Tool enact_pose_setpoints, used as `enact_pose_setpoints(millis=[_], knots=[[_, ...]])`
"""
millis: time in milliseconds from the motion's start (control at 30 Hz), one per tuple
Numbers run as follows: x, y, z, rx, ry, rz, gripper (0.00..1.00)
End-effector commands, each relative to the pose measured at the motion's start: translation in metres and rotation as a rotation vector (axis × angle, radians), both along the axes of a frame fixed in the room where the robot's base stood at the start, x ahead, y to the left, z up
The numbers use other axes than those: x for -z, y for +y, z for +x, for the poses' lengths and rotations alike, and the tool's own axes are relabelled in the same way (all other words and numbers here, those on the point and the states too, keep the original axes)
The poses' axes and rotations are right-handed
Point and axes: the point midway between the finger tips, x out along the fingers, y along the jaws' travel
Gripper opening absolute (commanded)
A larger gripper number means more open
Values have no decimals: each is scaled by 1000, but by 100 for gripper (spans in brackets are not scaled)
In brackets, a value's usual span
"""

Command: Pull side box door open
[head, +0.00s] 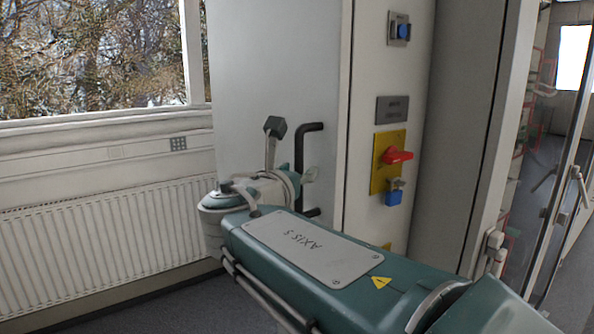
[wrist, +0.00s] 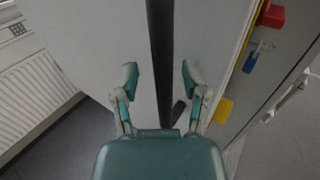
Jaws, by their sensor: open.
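The side box door (head: 275,65) is a plain light grey panel beside the window, and it looks shut. It also shows in the wrist view (wrist: 105,35). A black upright bar handle (head: 299,160) stands out from it near its right edge. My gripper (head: 292,150) is open in front of the door at the handle's height. In the wrist view, a dark upright bar (wrist: 160,55), which looks like the handle, runs between my two spread fingers. Neither finger clearly touches it. My gripper's body hides the bar's lower end there.
Right of the door, a narrow cabinet face carries a red switch (head: 397,155) on a yellow plate, a blue padlock (head: 394,194) and a blue knob (head: 403,31). A white radiator (head: 100,245) stands under the window at left. Dark floor is clear between radiator and arm.

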Motion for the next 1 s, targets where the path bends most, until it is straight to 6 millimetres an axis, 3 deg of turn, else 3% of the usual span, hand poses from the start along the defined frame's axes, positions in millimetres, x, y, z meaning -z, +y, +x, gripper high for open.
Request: enact_pose_setpoints(millis=[267, 300, 400, 433, 767, 1000], knots=[[0, -1, 2, -1, 0, 1, 57], [0, -1, 2, -1, 0, 1, 48], [0, -1, 2, -1, 0, 1, 3], [0, -1, 2, -1, 0, 1, 0], [0, 2, 1, 1, -1, 1, 0], [0, 24, -11, 36, -1, 1, 0]])
